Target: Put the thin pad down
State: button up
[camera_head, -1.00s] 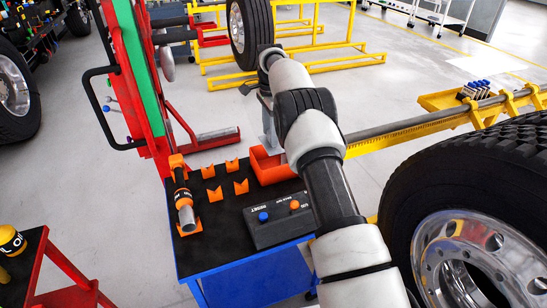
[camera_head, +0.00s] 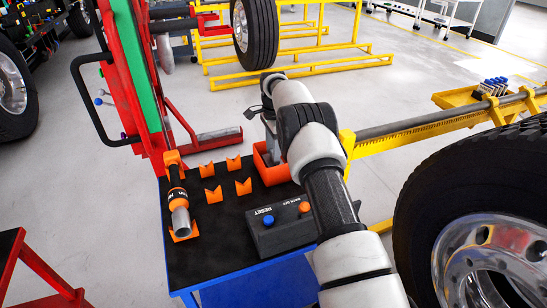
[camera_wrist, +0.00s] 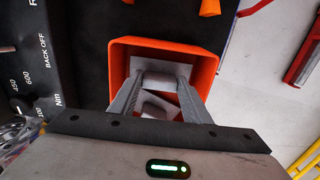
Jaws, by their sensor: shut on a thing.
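My gripper (camera_wrist: 160,98) points down into the orange bin (camera_wrist: 210,62) in the wrist view, its two grey fingers inside the bin's rim. It is shut on a small pale grey piece (camera_wrist: 158,106), which appears to be the thin pad. The fingers hide part of it, and I cannot tell whether it touches the bin floor. In the head view the orange bin (camera_head: 270,172) stands at the back right corner of the black-topped blue cart (camera_head: 220,245). My arm hides part of the bin, and the pad cannot be made out there.
A control box (camera_head: 278,226) with a blue and an orange button sits beside the bin. Orange V-shaped holders (camera_head: 213,194) and a black and orange tool (camera_head: 178,200) lie to the left. A large wheel (camera_head: 480,215) and a yellow rail (camera_head: 430,130) stand at right.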

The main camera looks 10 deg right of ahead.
jog(key=shift+f, duration=0.9)
jog(key=o, duration=1.1)
jog(key=shift+f, duration=0.1)
jog(key=shift+o, duration=0.2)
